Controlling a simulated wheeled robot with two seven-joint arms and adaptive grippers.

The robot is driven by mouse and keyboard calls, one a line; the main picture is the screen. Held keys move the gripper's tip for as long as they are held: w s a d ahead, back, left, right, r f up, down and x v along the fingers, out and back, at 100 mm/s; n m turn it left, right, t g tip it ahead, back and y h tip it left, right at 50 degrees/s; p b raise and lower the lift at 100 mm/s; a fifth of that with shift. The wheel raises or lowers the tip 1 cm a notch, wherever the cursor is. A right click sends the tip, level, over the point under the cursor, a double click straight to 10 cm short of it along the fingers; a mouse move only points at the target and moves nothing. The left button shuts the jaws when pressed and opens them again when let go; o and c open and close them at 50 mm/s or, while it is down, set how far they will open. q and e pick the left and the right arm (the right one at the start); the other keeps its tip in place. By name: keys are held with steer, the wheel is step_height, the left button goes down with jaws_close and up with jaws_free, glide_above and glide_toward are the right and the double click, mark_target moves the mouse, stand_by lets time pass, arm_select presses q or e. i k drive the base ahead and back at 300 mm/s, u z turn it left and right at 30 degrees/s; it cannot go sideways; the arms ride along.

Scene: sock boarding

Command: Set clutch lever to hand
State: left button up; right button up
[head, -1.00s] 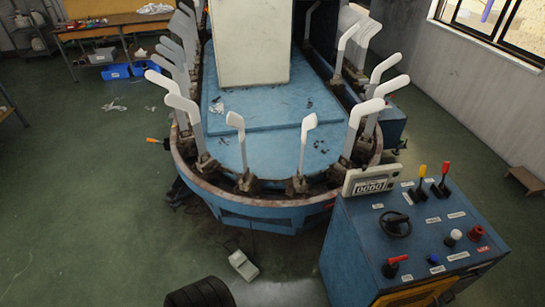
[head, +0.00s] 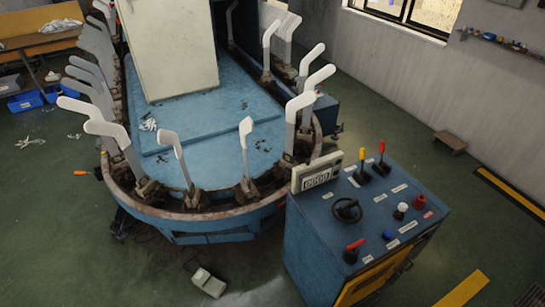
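The blue control console (head: 300,235) stands at the right. On its top, near the back, stand a yellow-handled lever (head: 362,165) and a red-handled lever (head: 381,158), both on black bases and roughly upright. A third, red-handled lever (head: 352,248) lies low near the front left corner. The labels are too small to read, so I cannot tell which one is the clutch lever. Neither of my grippers is in view.
The console also carries a black handwheel (head: 347,210), a counter box (head: 317,173) and several knobs. The oval boarding machine (head: 220,222) with white sock forms stands close at left. A pedal box (head: 208,282) lies on the floor.

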mark_target(362, 151)
steer(key=i, duration=0.85)
